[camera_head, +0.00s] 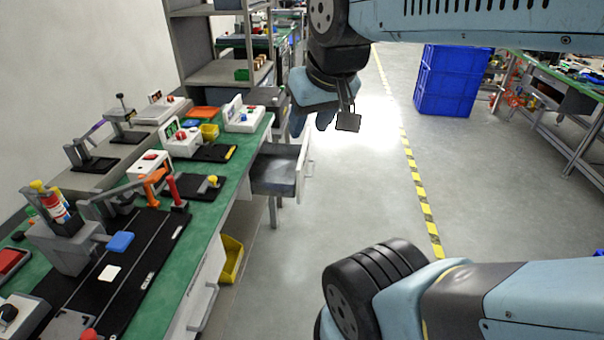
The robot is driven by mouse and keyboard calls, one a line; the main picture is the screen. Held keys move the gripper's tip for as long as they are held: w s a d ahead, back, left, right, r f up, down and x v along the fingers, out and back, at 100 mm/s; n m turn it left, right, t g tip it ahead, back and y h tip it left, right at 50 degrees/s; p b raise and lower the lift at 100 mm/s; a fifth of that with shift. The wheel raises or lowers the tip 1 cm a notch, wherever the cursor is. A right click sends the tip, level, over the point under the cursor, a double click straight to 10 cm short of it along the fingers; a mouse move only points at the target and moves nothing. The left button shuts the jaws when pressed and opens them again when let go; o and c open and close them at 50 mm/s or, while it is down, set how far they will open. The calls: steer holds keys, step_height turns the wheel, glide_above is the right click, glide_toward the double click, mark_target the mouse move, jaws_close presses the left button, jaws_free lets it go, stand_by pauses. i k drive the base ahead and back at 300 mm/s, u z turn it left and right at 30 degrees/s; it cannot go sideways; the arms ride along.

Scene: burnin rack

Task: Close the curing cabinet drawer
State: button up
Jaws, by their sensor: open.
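The curing cabinet drawer (272,180) is a grey open-topped box, pulled out past the far end of the green bench. Its pale front panel (303,165) faces right, toward the aisle, with a handle on its outer side. The inside of the drawer looks empty. The grey cabinet (267,98) behind it is partly hidden by the bench equipment and my arm. My gripper (311,128) points down near the top of the front panel and overlaps the drawer's far end in the picture. It is open and holds nothing visible. I cannot tell whether it touches the panel.
A green bench (208,206) with test fixtures runs along the left. A yellow bin (231,260) sits below it. Blue crates (447,80) stand at the back right, beside another workbench (560,95). The grey aisle floor, with a yellow-black line (418,191), is clear.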

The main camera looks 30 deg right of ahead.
mark_target(278, 169)
steer(key=z, duration=0.4)
steer(key=k, duration=0.1)
steer(key=u, duration=0.3)
steer(key=i, duration=0.1)
steer(key=z, duration=1.95)
steer(key=i, duration=1.55)
steer(key=u, duration=2.35)
steer(key=i, duration=0.3)
steer(key=u, duration=0.15)
